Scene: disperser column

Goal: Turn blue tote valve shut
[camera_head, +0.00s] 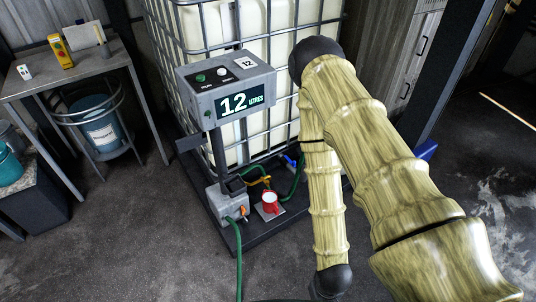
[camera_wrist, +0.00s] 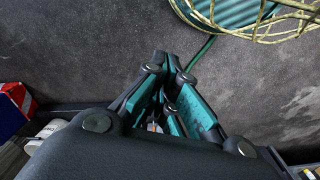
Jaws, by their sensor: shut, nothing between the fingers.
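The blue tote valve handle (camera_head: 290,160) shows small at the foot of the white caged tote (camera_head: 268,80) in the head view, beside a green hose and just left of my arm. Its exact angle is too small to tell, and my arm may hide part of what is around it. My gripper (camera_wrist: 167,60) shows in the wrist view with its teal-padded fingers shut and nothing between them. The gripper itself is not visible in the head view, where my forearm runs down to the bottom edge. It appears apart from the valve.
Green hoses run across the dark floor. A metal table (camera_head: 70,83) stands left. A wire basket (camera_wrist: 245,20) shows in the wrist view.

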